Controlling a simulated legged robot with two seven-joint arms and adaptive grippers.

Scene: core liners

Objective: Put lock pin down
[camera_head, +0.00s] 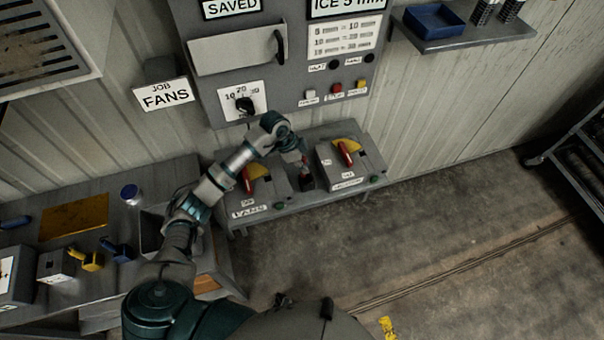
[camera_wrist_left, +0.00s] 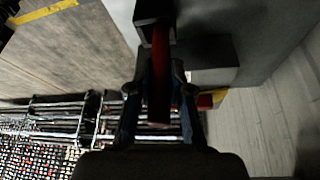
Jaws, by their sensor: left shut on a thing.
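My left arm reaches across the head view to the two switch boxes below the wall panel. My left gripper (camera_head: 302,160) is above the gap between the boxes. The left wrist view shows the gripper (camera_wrist_left: 158,95) shut on a dark red, narrow thing (camera_wrist_left: 160,75), which looks like the lock pin. It is in shadow, and its far end meets a dark block. I cannot tell whether it touches the shelf or a box. My right gripper is not in view.
The right switch box (camera_head: 362,170) also has a red handle (camera_head: 345,153). A grey workbench (camera_head: 90,215) with small tools stands at left. A cart (camera_head: 590,155) stands far right; open floor lies between.

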